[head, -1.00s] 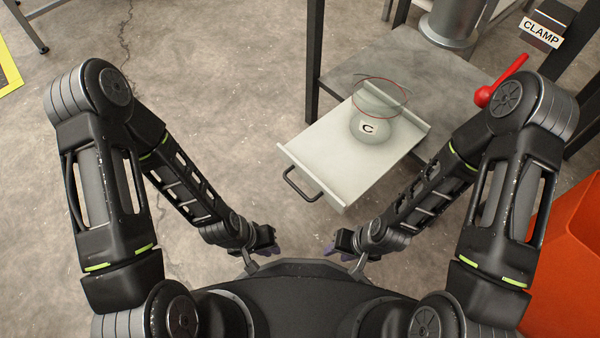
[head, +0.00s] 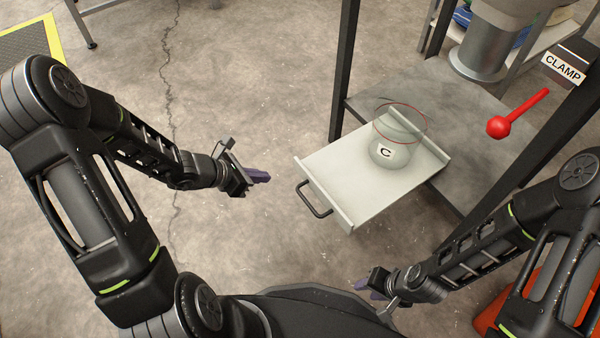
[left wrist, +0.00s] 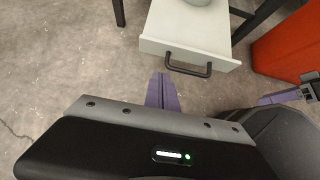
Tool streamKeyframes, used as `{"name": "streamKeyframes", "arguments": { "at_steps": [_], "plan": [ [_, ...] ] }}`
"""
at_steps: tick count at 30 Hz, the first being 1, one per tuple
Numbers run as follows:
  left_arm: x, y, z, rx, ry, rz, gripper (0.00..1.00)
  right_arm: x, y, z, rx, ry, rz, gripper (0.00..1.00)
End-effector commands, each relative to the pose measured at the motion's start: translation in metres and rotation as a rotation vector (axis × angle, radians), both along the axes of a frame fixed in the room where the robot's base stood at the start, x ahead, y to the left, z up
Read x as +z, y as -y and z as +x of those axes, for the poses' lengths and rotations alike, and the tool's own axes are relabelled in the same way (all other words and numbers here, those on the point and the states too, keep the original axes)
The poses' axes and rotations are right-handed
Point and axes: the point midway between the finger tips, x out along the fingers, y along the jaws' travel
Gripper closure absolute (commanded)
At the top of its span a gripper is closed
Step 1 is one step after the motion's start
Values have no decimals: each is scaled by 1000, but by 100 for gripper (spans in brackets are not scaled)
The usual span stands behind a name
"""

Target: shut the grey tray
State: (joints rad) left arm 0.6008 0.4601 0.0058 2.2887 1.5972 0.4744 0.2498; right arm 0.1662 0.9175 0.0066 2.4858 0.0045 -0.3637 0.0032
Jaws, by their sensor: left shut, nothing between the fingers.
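The grey tray (head: 335,184) is pulled out from the work table, with a black handle on its front. A clear glass vessel (head: 390,150) marked C, with a red rim, stands on it towards the back. My left gripper (head: 262,176) is shut and empty, to the left of the handle and apart from it. In the left wrist view the purple fingers (left wrist: 162,92) are together, and the tray front (left wrist: 190,52) with its handle lies just beyond them. My right gripper (head: 362,286) is low, in front of the tray; its finger gap is too small to judge.
The table's dark legs (head: 343,75) flank the tray. A red lever (head: 518,113) and a CLAMP sign (head: 563,69) are at the right. An orange bin (head: 492,318) stands low right, partly behind my right arm. The floor left of the tray is free.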

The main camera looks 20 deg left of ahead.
Motion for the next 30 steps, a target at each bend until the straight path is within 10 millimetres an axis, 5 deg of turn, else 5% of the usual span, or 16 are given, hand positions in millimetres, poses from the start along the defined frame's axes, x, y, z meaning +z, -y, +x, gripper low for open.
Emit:
{"name": "streamKeyframes", "arguments": {
  "at_steps": [14,28,30],
  "plan": [
    [-14,8,8,-6,-2,2,100,-10,1,1,-2,3,-2,64],
    [-79,48,54,-8,-3,3,100,-57,0,9,-14,23,-6,64],
    [-74,55,64,-8,1,4,100,-58,0,9,-14,24,-6,64]
  ]
}}
